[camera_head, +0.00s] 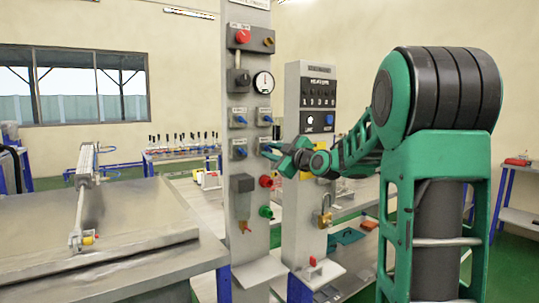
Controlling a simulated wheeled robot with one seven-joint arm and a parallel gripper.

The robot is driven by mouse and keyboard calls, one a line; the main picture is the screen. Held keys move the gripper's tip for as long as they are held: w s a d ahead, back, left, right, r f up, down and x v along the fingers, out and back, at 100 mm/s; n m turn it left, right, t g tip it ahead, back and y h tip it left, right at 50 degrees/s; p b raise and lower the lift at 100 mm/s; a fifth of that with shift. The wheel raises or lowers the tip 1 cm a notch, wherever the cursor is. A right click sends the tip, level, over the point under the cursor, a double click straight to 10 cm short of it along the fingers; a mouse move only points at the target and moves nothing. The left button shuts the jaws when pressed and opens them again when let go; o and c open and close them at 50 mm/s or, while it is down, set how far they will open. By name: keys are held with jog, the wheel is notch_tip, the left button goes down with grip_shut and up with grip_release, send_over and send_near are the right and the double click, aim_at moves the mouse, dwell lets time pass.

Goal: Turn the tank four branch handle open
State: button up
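A tall grey panel (251,185) stands in the middle, carrying several small blue valve handles in two rows. Upper row handles are on the left (240,120) and right (266,119); a lower left handle (240,152) also shows. The labels are too small to read, so I cannot tell which is the tank four branch handle. My gripper (268,151) reaches in from the right, at the lower right valve position, and largely hides what is there. I cannot tell whether its fingers touch or hold a handle, or how far apart they are.
A red knob (242,36) and a gauge (263,82) are higher on the panel. Red (265,182) and green (265,212) fittings sit below my gripper. A grey-topped table (150,230) fills the left foreground.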

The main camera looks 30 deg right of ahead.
jog(key=shift+r, duration=0.1)
jog(key=shift+s+d, duration=0.1)
jog(key=shift+s, duration=0.2)
jog(key=s, duration=1)
jog(key=shift+d, duration=0.1)
